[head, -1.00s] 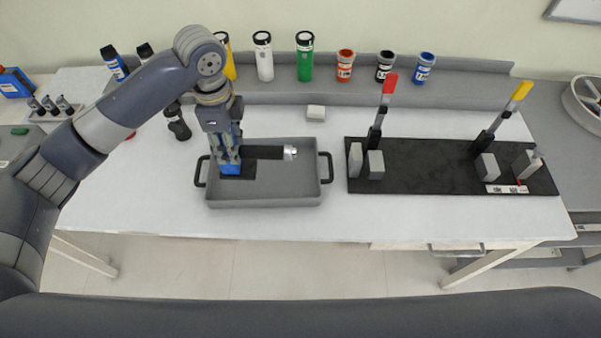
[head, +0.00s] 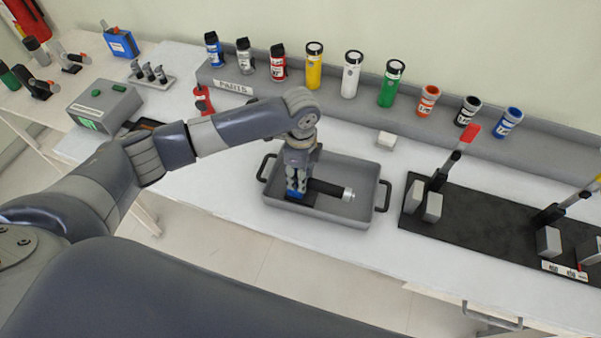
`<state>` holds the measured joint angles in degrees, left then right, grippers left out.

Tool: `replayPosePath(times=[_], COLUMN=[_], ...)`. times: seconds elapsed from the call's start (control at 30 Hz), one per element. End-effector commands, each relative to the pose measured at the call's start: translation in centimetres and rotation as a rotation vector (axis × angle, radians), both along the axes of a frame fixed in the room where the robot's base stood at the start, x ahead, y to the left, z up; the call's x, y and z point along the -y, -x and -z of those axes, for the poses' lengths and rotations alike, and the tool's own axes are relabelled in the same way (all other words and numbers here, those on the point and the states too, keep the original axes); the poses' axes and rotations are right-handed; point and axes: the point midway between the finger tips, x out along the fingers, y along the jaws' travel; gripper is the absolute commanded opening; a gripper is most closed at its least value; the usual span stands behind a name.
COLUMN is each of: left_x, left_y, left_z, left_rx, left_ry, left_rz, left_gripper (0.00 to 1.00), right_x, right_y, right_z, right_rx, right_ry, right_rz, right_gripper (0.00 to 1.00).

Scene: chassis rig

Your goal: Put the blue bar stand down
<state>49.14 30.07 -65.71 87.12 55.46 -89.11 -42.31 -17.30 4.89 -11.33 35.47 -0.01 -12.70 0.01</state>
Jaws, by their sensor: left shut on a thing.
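My left gripper (head: 297,188) points down into the grey tray (head: 334,216) on the white table. It is shut on the blue bar stand (head: 293,194), a small blue piece with a dark base, near the left end of the tray. The fingers cover much of the stand, and I cannot tell if its base touches the tray floor. A black bar with a silver end (head: 348,194) lies to the right of the gripper, inside the tray. I cannot tell whether bar and stand touch. My right gripper is out of view.
A small white block (head: 386,139) sits behind the tray. A black board (head: 470,222) with red-handled and yellow-handled clamps is at the right. Several bottles and cups line the back ledge. A grey box (head: 105,104) stands at the left.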

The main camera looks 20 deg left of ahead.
Motion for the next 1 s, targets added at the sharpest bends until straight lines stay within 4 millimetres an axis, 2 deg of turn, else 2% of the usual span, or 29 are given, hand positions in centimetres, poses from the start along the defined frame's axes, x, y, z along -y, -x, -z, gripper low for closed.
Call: replayPosePath(times=[0.17, 0.2, 0.27, 0.3, 0.6, 0.73, 0.87, 1.0], left_x=[0.1, 0.0, 0.0, 0.0, 0.0, 0.0, 0.0, 0.0], left_y=[-0.1, 0.0, 0.0, 0.0, 0.0, -0.1, -0.2, -0.1], left_z=[0.1, 0.3, 0.2, 0.2, 0.1, -0.6, -2.8, -5.9], left_rx=[0.002, 0.000, 0.000, 0.000, 0.000, 0.002, 0.005, 0.005], left_ry=[0.002, 0.001, 0.000, 0.000, 0.000, 0.001, 0.002, 0.001], left_rz=[0.000, 0.000, 0.000, 0.000, 0.000, 0.001, 0.001, 0.002], left_gripper=[0.00, 0.39, 0.53, 0.55, 0.55, 0.55, 0.55, 0.55], right_x=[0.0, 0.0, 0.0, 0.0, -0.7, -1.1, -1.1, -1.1], right_y=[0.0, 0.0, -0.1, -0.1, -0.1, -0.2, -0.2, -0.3], right_z=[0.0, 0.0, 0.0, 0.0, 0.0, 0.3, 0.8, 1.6], right_rx=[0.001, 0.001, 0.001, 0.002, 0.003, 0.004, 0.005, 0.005], right_ry=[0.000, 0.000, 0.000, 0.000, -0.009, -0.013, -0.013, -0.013], right_rz=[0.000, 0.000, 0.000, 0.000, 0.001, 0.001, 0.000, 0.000], right_gripper=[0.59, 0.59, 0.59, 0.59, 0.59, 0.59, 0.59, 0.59])
